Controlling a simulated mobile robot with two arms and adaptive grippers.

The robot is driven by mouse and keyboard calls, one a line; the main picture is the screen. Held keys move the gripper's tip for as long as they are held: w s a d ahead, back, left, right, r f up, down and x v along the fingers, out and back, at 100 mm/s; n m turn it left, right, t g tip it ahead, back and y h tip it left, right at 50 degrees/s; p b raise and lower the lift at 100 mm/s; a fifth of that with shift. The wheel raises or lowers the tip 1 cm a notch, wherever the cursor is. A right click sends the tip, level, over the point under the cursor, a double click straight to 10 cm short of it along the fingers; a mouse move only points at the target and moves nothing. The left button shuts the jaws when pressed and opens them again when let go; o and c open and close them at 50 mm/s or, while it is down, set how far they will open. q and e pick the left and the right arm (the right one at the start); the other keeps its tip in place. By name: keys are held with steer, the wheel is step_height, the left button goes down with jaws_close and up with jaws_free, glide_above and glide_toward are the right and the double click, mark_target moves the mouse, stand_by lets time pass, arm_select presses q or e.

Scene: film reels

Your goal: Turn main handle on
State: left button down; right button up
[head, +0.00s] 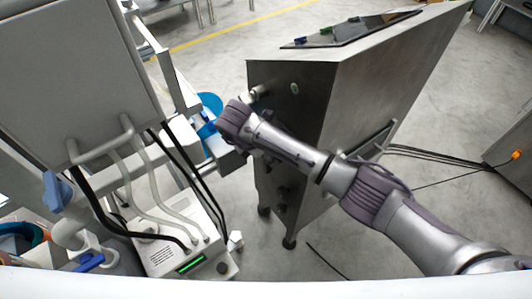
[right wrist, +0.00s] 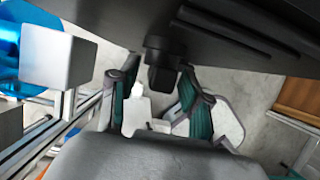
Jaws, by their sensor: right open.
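A dark metal cabinet (head: 300,120) with a sloped top stands in the middle of the head view. A black knob or switch (right wrist: 161,66) sticks out from its dark panel in the right wrist view; I cannot tell for sure that it is the main handle. My right gripper (right wrist: 160,112) is open and empty, its two fingers on either side below the knob; I cannot tell whether they touch it. In the head view my right arm reaches across the cabinet's front, and the wrist hides most of the gripper. My left gripper is not in view.
A blue round object (head: 210,103) is behind. Black cables (head: 430,158) lie on the floor at the right.

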steer(key=shift+c, duration=0.2)
jaws_close()
steer(key=shift+w+a+f+g+h+b, duration=0.1)
steer(key=shift+w+f+g+h+b, duration=0.15)
steer(key=shift+b, duration=0.5)
steer(key=shift+r+g+h, duration=0.2)
steer(key=shift+g+h, duration=0.05)
steer(key=shift+o, duration=0.2)
jaws_free()
